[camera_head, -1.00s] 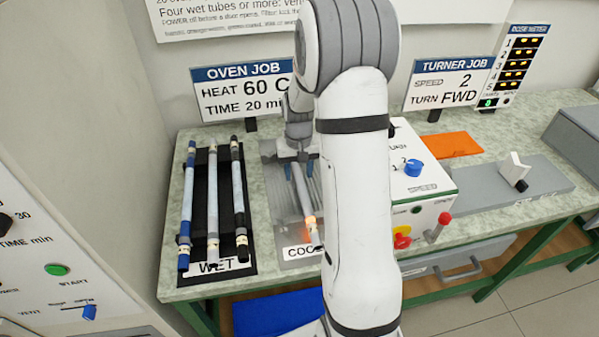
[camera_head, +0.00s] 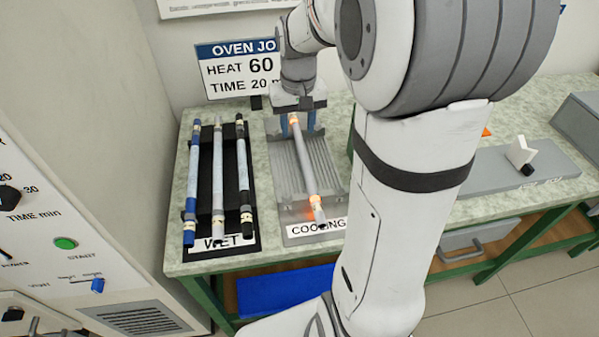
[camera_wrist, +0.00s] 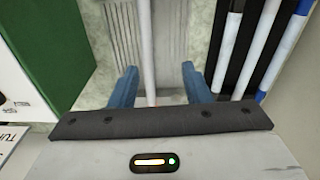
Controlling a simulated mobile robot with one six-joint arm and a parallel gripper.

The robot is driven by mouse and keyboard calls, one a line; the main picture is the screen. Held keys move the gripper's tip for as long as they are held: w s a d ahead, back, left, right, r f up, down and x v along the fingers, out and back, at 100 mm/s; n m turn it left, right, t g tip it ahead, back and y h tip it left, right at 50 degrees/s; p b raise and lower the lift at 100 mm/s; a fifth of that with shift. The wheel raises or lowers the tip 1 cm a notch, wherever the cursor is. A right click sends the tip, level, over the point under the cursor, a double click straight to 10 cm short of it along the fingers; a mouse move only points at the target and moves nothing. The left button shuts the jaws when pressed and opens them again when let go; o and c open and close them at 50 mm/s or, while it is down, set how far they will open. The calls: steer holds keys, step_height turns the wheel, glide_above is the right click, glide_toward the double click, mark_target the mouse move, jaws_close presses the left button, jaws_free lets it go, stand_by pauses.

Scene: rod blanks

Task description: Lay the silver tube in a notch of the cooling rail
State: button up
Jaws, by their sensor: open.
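The silver tube (camera_head: 305,165) lies lengthwise on the grey ridged cooling rail (camera_head: 334,183) in the head view, with glowing orange bands near both ends. I cannot tell whether it is seated in a notch. My gripper (camera_head: 297,124) is open at the tube's far end, with one blue finger on each side and no contact visible. In the wrist view the silver tube (camera_wrist: 147,45) runs between the spread fingers of my gripper (camera_wrist: 159,86), and ridges of the cooling rail (camera_wrist: 174,40) show beside it. The tube's far tip is partly hidden by the gripper.
The black WET rack (camera_head: 230,188) stands left of the rail, holding a blue, a pale and a black-ended tube. The OVEN JOB sign (camera_head: 238,68) stands behind. My arm hides much of the bench right of the rail. The oven panel (camera_head: 50,225) is at the left.

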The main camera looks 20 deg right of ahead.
steer(key=s+a+t, duration=0.1)
steer(key=s+a, duration=0.2)
steer(key=s, duration=0.5)
steer(key=s+a+n, duration=0.1)
steer(key=s+a, duration=0.2)
steer(key=s, duration=0.5)
steer(key=shift+s+a+r+n+t, duration=0.25)
steer(key=shift+s+r+n+t, duration=0.05)
steer(key=shift+s+r+t, duration=0.1)
